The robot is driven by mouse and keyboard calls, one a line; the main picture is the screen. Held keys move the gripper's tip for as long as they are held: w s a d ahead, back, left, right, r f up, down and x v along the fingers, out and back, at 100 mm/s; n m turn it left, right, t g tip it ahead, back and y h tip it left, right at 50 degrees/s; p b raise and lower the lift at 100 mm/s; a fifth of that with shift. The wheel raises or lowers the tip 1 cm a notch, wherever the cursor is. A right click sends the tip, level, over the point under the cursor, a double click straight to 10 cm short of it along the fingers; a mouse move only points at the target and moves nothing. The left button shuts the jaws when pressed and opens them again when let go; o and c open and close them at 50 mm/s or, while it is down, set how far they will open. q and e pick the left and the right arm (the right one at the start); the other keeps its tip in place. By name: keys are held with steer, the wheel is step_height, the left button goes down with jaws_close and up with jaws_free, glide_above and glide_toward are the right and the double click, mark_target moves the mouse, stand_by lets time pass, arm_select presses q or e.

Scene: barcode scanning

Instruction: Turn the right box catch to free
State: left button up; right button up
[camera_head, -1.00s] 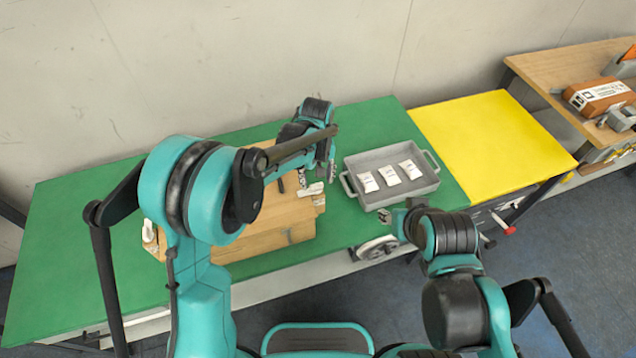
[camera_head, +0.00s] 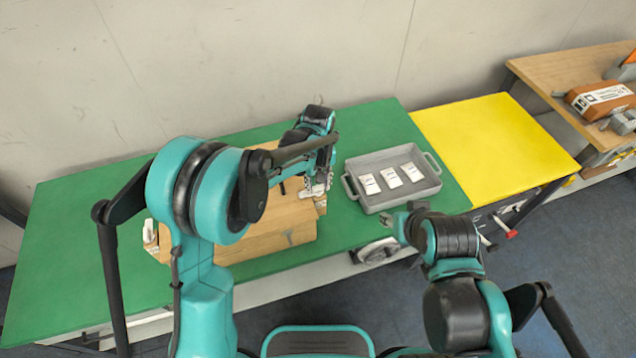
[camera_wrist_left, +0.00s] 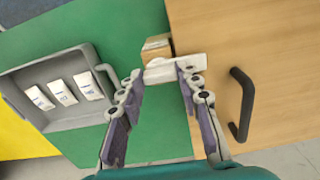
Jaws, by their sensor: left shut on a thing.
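The wooden box (camera_head: 262,240) stands on the green table top, with a black handle (camera_wrist_left: 243,105) on its lid. Its right catch is a white piece (camera_wrist_left: 172,66) at the box edge, beside a small wooden block (camera_wrist_left: 157,46). My left gripper (camera_head: 316,190) is over the right side of the box. In the left wrist view its fingers (camera_wrist_left: 161,74) are shut on the right catch, one at each end. In the head view the gripper mostly hides this catch. The white left catch (camera_head: 149,231) shows at the box's left side. My right gripper (camera_head: 397,224) is near the table's front edge, its jaws unclear.
A grey tray (camera_head: 386,204) with three white packets stands right of the box. It also shows in the left wrist view (camera_wrist_left: 82,117). A yellow surface (camera_head: 495,145) lies farther right. The green table (camera_head: 80,230) is clear on the left. A scanner-like device (camera_head: 375,251) is at the front edge.

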arm_select(q)
steer(key=m, duration=0.8)
steer(key=shift+m, duration=0.3)
steer(key=m, duration=0.4)
steer(key=shift+m, duration=0.3)
steer(key=m, duration=0.4)
steer(key=shift+b, duration=0.3)
steer(key=shift+m, duration=0.3)
steer(key=o, duration=1.2)
steer(key=shift+c, duration=0.2)
